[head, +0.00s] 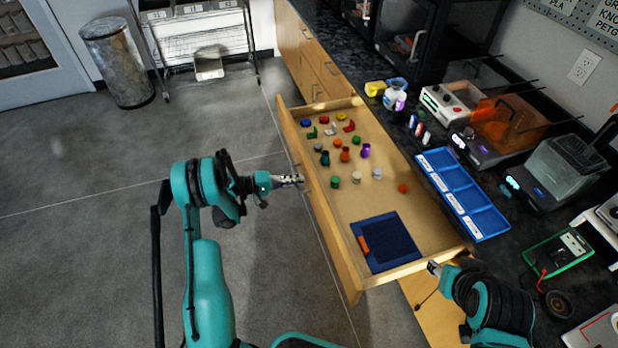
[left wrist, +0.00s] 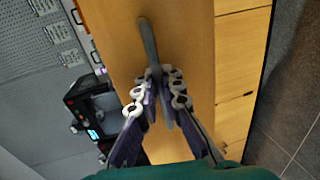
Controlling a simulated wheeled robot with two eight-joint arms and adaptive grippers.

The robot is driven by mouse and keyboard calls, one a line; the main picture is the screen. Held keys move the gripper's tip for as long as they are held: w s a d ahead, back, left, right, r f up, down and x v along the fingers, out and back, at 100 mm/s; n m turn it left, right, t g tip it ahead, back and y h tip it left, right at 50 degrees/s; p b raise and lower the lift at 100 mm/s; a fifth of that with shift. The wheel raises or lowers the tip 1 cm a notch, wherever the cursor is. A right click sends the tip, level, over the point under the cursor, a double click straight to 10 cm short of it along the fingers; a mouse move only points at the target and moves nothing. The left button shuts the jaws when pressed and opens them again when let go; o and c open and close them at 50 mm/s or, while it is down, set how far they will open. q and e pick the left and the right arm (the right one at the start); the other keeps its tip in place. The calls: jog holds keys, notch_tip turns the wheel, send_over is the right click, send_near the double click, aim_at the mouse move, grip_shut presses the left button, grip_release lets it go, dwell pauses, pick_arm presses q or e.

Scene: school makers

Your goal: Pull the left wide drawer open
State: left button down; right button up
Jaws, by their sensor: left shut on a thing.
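The wide wooden drawer (head: 440,212) stands pulled out from under the dark counter, and its inside shows in the head view. My left gripper (head: 298,181) is at the outer face of the drawer front. In the left wrist view its fingers (left wrist: 157,82) are shut on the grey bar handle (left wrist: 149,42) of the wooden front (left wrist: 188,40). My right gripper (head: 433,267) is by the near right corner of the drawer, and its jaws are too small to judge.
The drawer holds several small coloured pieces and a dark blue tray (head: 363,225). A blue sectioned bin (head: 460,192) and machines stand on the counter (head: 390,135). More drawers (head: 318,65) lie farther along. The grey floor (head: 90,240) to the left is clear.

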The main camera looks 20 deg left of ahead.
pick_arm(q)
jog(key=shift+s+a, duration=0.4)
jog(key=shift+a, duration=0.1)
jog(key=c, duration=1.9)
grip_release()
jog(key=v, duration=1.2)
